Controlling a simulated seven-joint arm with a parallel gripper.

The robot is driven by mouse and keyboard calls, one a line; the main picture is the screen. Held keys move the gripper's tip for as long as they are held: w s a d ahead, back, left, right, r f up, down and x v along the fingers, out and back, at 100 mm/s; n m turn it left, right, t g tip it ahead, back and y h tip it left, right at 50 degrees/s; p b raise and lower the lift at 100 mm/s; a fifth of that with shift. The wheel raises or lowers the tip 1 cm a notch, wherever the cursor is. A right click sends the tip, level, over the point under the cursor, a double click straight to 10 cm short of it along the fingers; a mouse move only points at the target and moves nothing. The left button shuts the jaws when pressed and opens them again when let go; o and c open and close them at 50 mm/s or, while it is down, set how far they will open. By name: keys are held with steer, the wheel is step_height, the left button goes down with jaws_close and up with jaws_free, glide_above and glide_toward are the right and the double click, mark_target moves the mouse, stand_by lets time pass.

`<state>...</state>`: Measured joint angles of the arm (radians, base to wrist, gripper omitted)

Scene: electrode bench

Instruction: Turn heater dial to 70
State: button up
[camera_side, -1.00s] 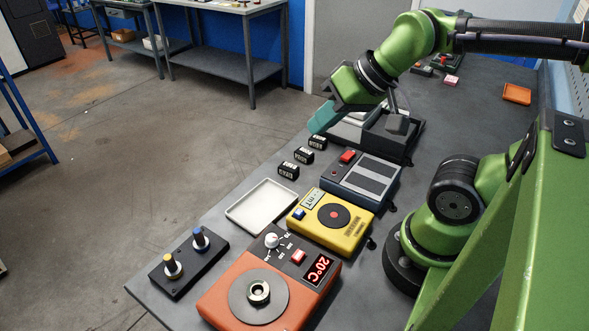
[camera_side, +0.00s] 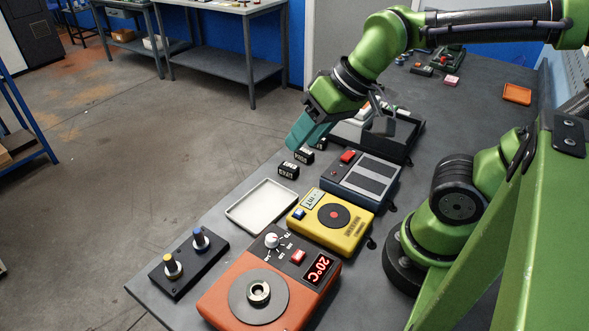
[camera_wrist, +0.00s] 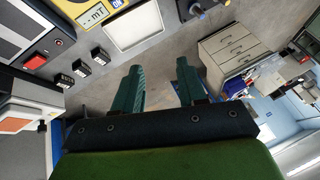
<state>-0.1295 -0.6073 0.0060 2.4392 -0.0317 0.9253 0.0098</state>
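The orange heater (camera_side: 222,300) sits at the near end of the bench. A round plate with a ring-shaped piece (camera_side: 259,292) is on top. My gripper (camera_side: 296,143) is up and away from the heater, above the small black blocks. In the wrist view my gripper (camera_wrist: 160,82) has its two teal fingers apart with nothing between them. The heater dial is not visible in the wrist view.
A white tray (camera_side: 237,219), a yellow meter (camera_side: 357,233) and a blue-grey device with a red switch (camera_side: 340,187) stand along the bench. A black base with two knobs (camera_side: 206,259) is left of the heater. Small black blocks (camera_side: 288,170) line the bench edge.

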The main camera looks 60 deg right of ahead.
mark_target(272, 237)
steer(key=shift+o, duration=0.9)
steer(key=w+a+f+g+h, duration=0.1)
steer(key=a+g, duration=0.3)
steer(key=a, duration=0.5)
steer(key=shift+w+f+g+h, duration=0.4)
steer(key=shift+w+f, duration=0.05)
steer(key=shift+w, duration=0.05)
step_height(272, 237, down, 16)
steer(key=shift+r+m+g+h, duration=0.1)
steer(key=shift+m+g+h, duration=0.3)
steer(key=shift+m, duration=0.6)
steer(key=shift+c, duration=0.3)
jaws_close()
